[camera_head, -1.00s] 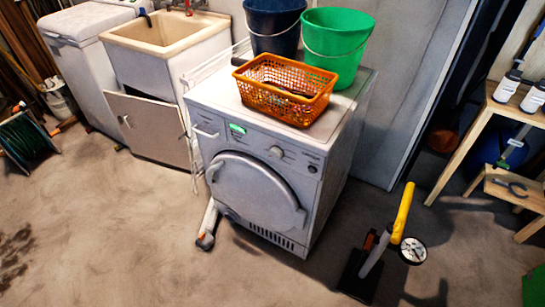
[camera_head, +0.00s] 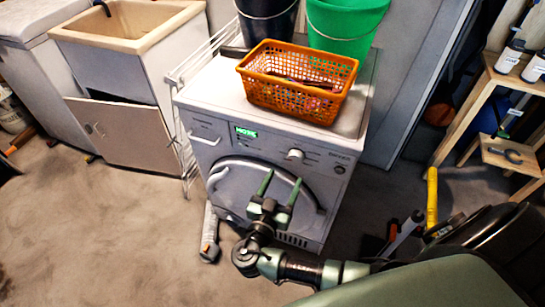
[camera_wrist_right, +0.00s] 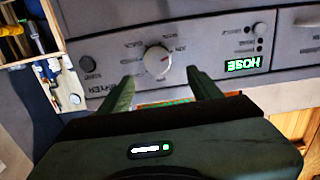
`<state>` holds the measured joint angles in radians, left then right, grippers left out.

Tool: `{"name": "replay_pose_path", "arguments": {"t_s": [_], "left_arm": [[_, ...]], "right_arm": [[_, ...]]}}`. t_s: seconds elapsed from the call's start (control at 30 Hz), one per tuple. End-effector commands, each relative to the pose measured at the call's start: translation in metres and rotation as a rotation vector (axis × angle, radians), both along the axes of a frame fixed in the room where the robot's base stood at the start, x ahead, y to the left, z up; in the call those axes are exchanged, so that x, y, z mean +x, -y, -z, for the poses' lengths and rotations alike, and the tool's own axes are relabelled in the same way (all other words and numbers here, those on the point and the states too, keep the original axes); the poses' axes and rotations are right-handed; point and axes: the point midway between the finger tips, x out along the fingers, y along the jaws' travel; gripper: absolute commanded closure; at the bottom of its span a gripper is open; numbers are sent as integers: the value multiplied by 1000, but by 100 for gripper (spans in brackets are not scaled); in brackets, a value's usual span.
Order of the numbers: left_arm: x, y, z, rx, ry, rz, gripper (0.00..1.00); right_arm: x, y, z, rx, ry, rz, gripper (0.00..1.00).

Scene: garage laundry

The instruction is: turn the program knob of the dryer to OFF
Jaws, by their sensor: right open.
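The dryer (camera_head: 225,95) stands in the middle of the head view, with a round door and a control panel along its upper front. Its program knob (camera_head: 295,154) is a small pale dial right of the lit green display (camera_head: 246,132). The knob also shows in the right wrist view (camera_wrist_right: 157,60), which is upside down, with printed labels around it too blurred to read. My right gripper (camera_head: 279,180) is open and empty in front of the door, below the knob. In the wrist view its two fingers (camera_wrist_right: 162,84) point toward the panel, with the knob between and beyond them. My left gripper is not in view.
An orange basket (camera_head: 262,90), a dark bucket (camera_head: 267,28) and a green bucket (camera_head: 350,25) stand on the dryer. A drying rack (camera_head: 180,140) and sink cabinet (camera_head: 125,135) are at left. A yellow-handled tool (camera_head: 432,200) and wooden shelf (camera_head: 470,110) are at right.

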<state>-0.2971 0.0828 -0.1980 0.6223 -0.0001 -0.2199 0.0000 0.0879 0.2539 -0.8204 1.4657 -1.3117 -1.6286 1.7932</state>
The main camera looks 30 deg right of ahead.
Motion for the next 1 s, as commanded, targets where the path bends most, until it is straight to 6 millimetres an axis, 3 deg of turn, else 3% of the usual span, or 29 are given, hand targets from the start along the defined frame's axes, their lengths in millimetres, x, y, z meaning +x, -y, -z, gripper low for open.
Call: {"name": "replay_pose_path", "arguments": {"t_s": [0.2, 0.5, 0.87, 1.0], "left_arm": [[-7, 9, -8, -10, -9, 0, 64], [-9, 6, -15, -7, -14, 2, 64], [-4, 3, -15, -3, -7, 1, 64], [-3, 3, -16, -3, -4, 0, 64]], "right_arm": [[18, 23, -5, -4, 10, 5, 36], [45, 53, -3, -2, 7, 3, 36], [49, 58, 0, 0, 4, 2, 36], [49, 58, -1, 0, 4, 2, 72]]}}
